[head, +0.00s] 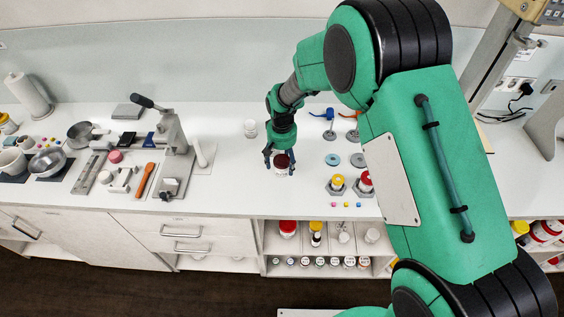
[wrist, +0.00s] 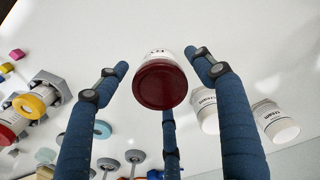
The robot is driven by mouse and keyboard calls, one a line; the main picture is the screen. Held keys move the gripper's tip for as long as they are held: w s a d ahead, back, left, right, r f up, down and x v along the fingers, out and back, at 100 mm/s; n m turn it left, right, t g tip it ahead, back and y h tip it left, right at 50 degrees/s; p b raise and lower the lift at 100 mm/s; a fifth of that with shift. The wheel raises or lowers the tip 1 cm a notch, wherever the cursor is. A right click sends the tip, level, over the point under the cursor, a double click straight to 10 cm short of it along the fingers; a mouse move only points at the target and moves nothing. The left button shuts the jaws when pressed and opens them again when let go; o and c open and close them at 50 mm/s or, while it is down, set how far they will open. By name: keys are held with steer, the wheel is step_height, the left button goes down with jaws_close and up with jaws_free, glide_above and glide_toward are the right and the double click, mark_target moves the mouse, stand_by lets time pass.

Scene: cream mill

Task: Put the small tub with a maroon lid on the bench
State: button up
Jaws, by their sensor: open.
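The small tub with a maroon lid (head: 281,170) stands upright on the white bench (head: 232,185), near the middle of its front part. In the wrist view the tub (wrist: 160,84) shows its round maroon lid toward the camera, with a bit of white labelled side above. My gripper (head: 280,160) is over and around the tub, pointing down. In the wrist view its blue fingers (wrist: 156,66) are spread on either side of the tub, with a third finger below it. Gaps show between the side fingers and the tub. The third finger's contact is unclear.
Two white tubs (wrist: 275,122) (wrist: 205,110) stand beside the right finger in the wrist view. Yellow-lidded (head: 337,181) and red-lidded (head: 364,180) jars stand right of my gripper. A lever press (head: 174,135) is to the left. Bench around the tub is clear.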

steer(key=shift+r, duration=0.1)
step_height(320, 180, up, 12)
steer(key=p, duration=0.1)
stand_by(0.6)
steer(key=shift+r, duration=0.15)
stand_by(0.6)
step_height(320, 180, up, 11)
steer(key=t, duration=0.1)
glide_above(283, 160)
steer(key=s+d, duration=0.4)
steer(key=d, duration=0.2)
steer(key=s+d+r+m+t, duration=0.1)
steer(key=s+d+r+t, duration=0.1)
steer(key=s+d+r, duration=0.75)
steer(key=s+d+r+t, duration=0.1)
steer(key=s+d+r, duration=0.1)
steer(key=s, duration=0.8)
steer(key=s+d+r+m+t, duration=0.1)
steer(key=s+d+r, duration=0.2)
steer(key=s, duration=0.7)
steer(key=shift+s+d+r+t, duration=0.3)
steer(key=shift+s+d, duration=0.1)
steer(key=shift+d, duration=0.65)
